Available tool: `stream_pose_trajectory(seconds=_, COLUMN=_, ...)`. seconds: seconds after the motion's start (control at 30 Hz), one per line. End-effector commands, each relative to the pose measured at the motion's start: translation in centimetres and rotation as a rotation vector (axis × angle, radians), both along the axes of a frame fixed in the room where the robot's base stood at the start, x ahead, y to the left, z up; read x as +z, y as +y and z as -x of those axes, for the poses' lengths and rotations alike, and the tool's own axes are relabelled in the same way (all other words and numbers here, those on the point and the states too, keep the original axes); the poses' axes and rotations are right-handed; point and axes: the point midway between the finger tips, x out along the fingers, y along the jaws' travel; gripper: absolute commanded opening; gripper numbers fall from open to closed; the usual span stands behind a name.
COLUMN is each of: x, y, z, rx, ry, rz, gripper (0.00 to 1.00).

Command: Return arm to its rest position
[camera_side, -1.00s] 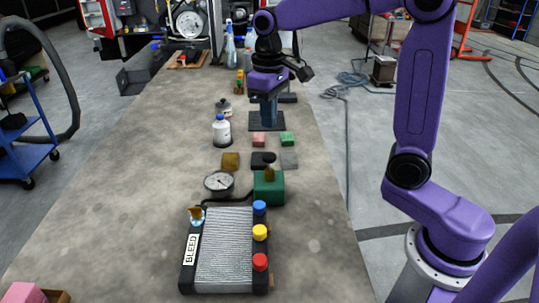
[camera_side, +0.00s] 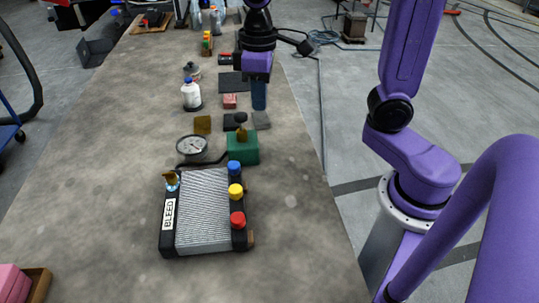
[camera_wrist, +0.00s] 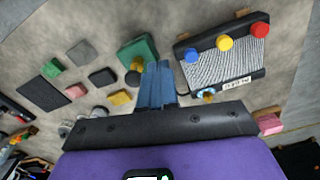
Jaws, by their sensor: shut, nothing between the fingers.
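My gripper (camera_side: 259,106) is purple with blue fingers and hangs above the bench (camera_side: 110,160), right of the pink block (camera_side: 230,101). The fingers hide the small green block in the side view; it shows in the wrist view (camera_wrist: 53,67). In the wrist view my gripper (camera_wrist: 157,68) has its blue fingers together and empty. The arm reaches in from the right, and its upper part leaves the top of the side view.
A finned radiator (camera_side: 204,212) with blue, yellow and red caps lies on the near bench. Behind it are a green box (camera_side: 243,150), a gauge (camera_side: 191,147) and several small blocks. A white bottle (camera_side: 191,95) stands farther left.

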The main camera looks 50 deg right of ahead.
Motion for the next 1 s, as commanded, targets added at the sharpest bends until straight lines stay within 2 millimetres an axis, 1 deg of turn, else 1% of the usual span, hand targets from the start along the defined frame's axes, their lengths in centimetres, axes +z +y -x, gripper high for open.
stream_pose_trajectory(seconds=0.03, x=-0.3, y=0.0, z=1.3, rx=0.039, ry=-0.001, rz=0.000, gripper=0.00)
stream_pose_trajectory(seconds=0.27, x=-2.0, y=-0.2, z=6.6, rx=0.199, ry=-0.006, rz=-0.005, gripper=0.00)
stream_pose_trajectory(seconds=0.6, x=-4.5, y=-2.0, z=14.4, rx=0.433, ry=-0.011, rz=-0.011, gripper=0.00)
stream_pose_trajectory(seconds=0.7, x=-5.1, y=-2.6, z=16.2, rx=0.486, ry=-0.012, rz=-0.013, gripper=0.00)
stream_pose_trajectory(seconds=0.8, x=-5.5, y=-3.1, z=17.4, rx=0.524, ry=-0.013, rz=-0.014, gripper=0.00)
stream_pose_trajectory(seconds=0.9, x=-5.7, y=-3.3, z=18.0, rx=0.543, ry=-0.013, rz=-0.016, gripper=0.00)
stream_pose_trajectory(seconds=1.0, x=-5.8, y=-3.4, z=18.2, rx=0.551, ry=-0.013, rz=-0.016, gripper=0.00)
